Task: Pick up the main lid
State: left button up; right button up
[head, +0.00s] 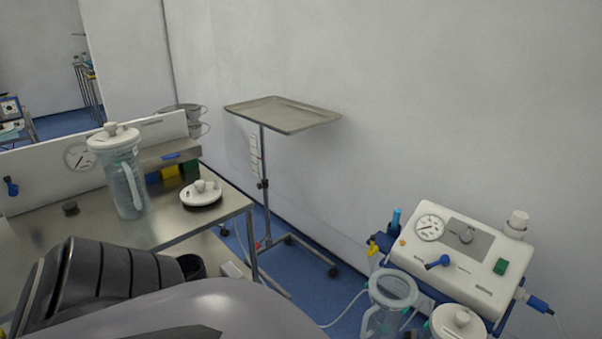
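A round white lid (203,191) with a raised knob and a dark lower rim lies on the steel table (160,228), near its right corner. A clear canister (125,188) with a handle stands to its left, and a similar white lid (112,137) sits on top of it. I cannot tell for sure which one is the main lid. The loose one lies by itself, with nothing touching it from above. Parts of my own body fill the lower left. Neither of my grippers shows in the head view.
A white panel with a gauge (80,156) stands along the table's back. A steel tray stand (285,113) is behind on the blue floor. At right is a white suction unit (464,257) with an open jar (391,288) and a lidded jar (457,322).

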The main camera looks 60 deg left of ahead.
aim_at(201, 193)
jog(key=u, duration=2.55)
